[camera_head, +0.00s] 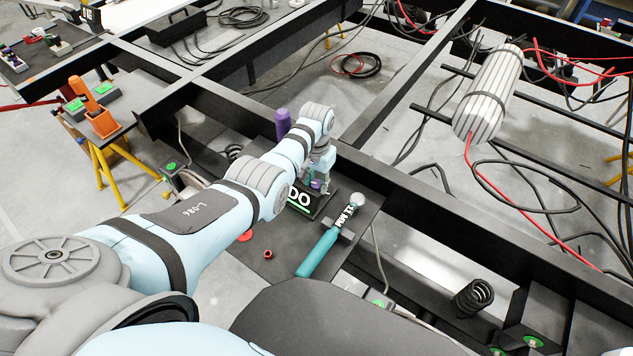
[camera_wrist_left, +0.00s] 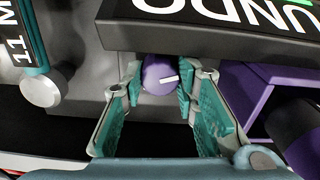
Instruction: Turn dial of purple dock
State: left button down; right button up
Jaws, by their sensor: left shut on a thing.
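The purple dial (camera_wrist_left: 158,74), round with a white pointer mark, sits between the fingertips of my left gripper (camera_wrist_left: 160,88) in the left wrist view. The fingers are closed on its sides. In the head view my left gripper (camera_head: 321,172) points down over the black table, and a bit of the purple dial (camera_head: 316,185) shows under it. A purple block (camera_wrist_left: 246,92), which looks like part of the dock, stands to the right of the dial in the wrist view. A purple upright piece (camera_head: 283,122) shows behind my left arm. My right gripper is not in view.
A black sign reading "UNDO" (camera_wrist_left: 215,36) stands close to the fingers. A teal-handled tool (camera_head: 318,252) marked "11 MM" lies nearby, with a small red ring (camera_head: 268,254) to its left. Black chassis beams (camera_head: 440,205) run just beyond the table.

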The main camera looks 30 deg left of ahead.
pick_arm(q)
jog(key=shift+m, duration=0.3)
jog(key=m+p, duration=0.1)
jog(key=m, duration=0.7)
dwell(0.6)
jog(key=c, duration=1.3)
grip_release()
jog(key=shift+f, duration=0.1)
